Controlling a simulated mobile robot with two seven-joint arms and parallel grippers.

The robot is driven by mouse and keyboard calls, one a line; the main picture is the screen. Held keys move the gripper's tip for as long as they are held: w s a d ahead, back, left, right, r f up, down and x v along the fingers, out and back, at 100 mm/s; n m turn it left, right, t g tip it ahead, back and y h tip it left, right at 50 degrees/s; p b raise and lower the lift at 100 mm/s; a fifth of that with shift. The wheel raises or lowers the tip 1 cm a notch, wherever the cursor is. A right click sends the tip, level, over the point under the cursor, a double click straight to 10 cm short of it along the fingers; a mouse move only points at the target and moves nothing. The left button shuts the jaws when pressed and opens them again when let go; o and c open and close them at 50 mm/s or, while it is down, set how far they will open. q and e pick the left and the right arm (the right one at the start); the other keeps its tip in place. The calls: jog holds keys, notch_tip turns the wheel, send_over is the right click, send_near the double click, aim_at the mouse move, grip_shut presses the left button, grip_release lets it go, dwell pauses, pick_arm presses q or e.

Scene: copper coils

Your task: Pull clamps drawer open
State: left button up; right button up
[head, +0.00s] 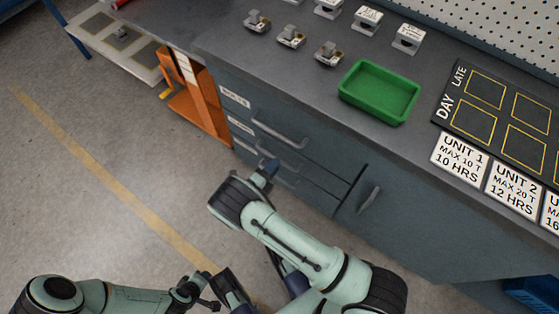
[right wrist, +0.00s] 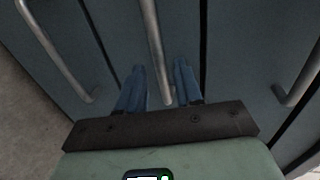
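The grey cabinet under the bench has a stack of drawers with bar handles and small white labels, too small to read surely. The top drawer (head: 262,116) and the ones below look shut. My right gripper (head: 266,168) is at the handles below the top one. In the right wrist view its two blue fingers (right wrist: 160,85) are apart, with the middle bar handle (right wrist: 152,40) running between them; small gaps seem to show on both sides. Other handles lie to the left (right wrist: 58,55) and right (right wrist: 302,78). My left gripper (head: 212,290) is low over the floor, its fingers unclear.
A green tray (head: 379,92) and several small metal parts (head: 291,37) are on the bench top. An orange stand (head: 197,105) is just left of the drawers. A cupboard door with a handle (head: 369,199) is to the right. Open floor (head: 95,205) is at the left.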

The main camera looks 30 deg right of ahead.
pick_arm(q)
jog(key=shift+w+a+f, duration=0.25)
jog(key=shift+w+f, duration=0.05)
jog(key=shift+w, duration=0.25)
pick_arm(e)
jog(key=shift+x, duration=2.15)
grip_shut()
jog(key=shift+a, duration=0.1)
